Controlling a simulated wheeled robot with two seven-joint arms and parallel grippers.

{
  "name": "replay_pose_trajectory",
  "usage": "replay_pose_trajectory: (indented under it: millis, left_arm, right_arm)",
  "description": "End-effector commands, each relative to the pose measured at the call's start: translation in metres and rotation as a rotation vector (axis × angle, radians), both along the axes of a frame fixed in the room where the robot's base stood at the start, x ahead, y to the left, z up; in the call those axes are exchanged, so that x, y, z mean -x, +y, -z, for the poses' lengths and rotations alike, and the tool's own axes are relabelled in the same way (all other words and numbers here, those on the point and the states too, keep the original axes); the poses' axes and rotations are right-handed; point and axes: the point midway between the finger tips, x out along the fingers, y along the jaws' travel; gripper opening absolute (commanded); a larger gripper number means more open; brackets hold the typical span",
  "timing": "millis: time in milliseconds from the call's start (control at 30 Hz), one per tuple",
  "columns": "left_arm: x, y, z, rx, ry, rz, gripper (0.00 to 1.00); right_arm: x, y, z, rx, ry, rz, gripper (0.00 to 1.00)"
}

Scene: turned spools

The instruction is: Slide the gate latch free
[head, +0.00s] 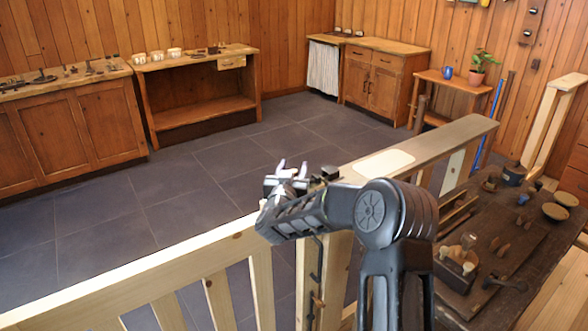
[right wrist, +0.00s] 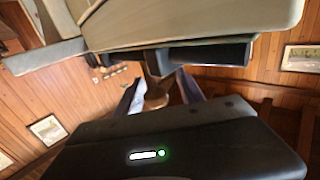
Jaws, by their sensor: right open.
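The wooden gate (head: 200,262) with pale slats runs from the lower left to a post in the middle of the head view. A small dark piece with a brassy part, which looks like the gate latch (head: 328,173), sits at the post top and is partly hidden by my right arm. My right gripper (head: 292,167) is open over the gate's top rail, just left of that piece, fingers pointing up and away. In the right wrist view its two fingers (right wrist: 160,92) stand apart with a blurred brownish thing between them; I cannot tell whether they touch it. My left gripper is out of view.
A wooden ledge (head: 440,140) continues right of the post. A dark workbench (head: 500,250) with bowls and small wooden pieces stands at the right. Beyond the gate, the tiled floor (head: 190,185) is clear up to the cabinets (head: 75,130) and open shelf (head: 200,112).

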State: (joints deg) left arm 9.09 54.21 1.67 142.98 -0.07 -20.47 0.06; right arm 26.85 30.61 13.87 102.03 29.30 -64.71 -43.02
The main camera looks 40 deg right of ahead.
Motion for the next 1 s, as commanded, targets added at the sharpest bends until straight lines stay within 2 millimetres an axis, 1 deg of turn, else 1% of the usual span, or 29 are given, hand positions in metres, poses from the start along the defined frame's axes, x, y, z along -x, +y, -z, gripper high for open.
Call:
replay_pose_trajectory:
  millis: [200, 333, 467, 733, 867, 1000]
  left_arm:
    - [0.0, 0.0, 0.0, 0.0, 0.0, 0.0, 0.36]
    - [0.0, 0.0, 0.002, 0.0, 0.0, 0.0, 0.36]
    - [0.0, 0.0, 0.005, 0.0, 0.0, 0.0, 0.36]
    - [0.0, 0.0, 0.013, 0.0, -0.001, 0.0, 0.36]
    - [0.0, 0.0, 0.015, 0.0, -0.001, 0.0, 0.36]
    - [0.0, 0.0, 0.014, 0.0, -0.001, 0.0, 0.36]
  right_arm:
    - [0.001, -0.001, 0.0, 0.001, -0.001, 0.003, 0.45]
    - [0.004, 0.003, -0.001, 0.001, -0.001, 0.003, 0.45]
    - [0.014, 0.014, 0.0, 0.002, -0.001, 0.0, 0.45]
    - [0.044, 0.046, 0.001, 0.001, -0.001, -0.001, 0.45]
    - [0.052, 0.055, 0.0, 0.001, -0.001, 0.0, 0.45]
    - [0.055, 0.056, 0.0, 0.001, -0.001, 0.001, 0.45]
